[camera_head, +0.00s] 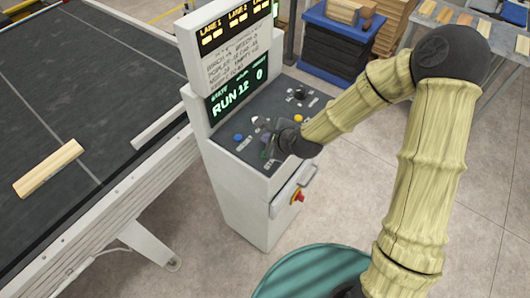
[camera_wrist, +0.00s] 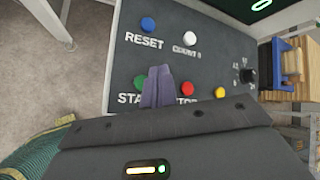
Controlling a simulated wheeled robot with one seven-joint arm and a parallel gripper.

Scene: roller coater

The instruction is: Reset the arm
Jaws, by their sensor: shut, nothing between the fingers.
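My arm reaches in from the right in the head view, and my gripper (camera_head: 268,150) is over the sloped control panel of the white console (camera_head: 240,180). In the wrist view my gripper (camera_wrist: 160,72) is shut with its fingers together and nothing between them. The fingertips are over the panel (camera_wrist: 205,65) between the green start button (camera_wrist: 141,83) and the red button (camera_wrist: 187,89). I cannot tell whether they touch the panel. The blue reset button (camera_wrist: 148,25) and a white button (camera_wrist: 189,39) lie beyond the fingertips.
A dark conveyor table (camera_head: 90,110) with a wooden plank (camera_head: 48,168) stands left of the console. The console's screen (camera_head: 236,94) reads "RUN 12". A blue bin (camera_head: 338,40) and a worktable with wood pieces (camera_head: 480,50) are behind. A teal round object (camera_head: 312,270) is at the bottom.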

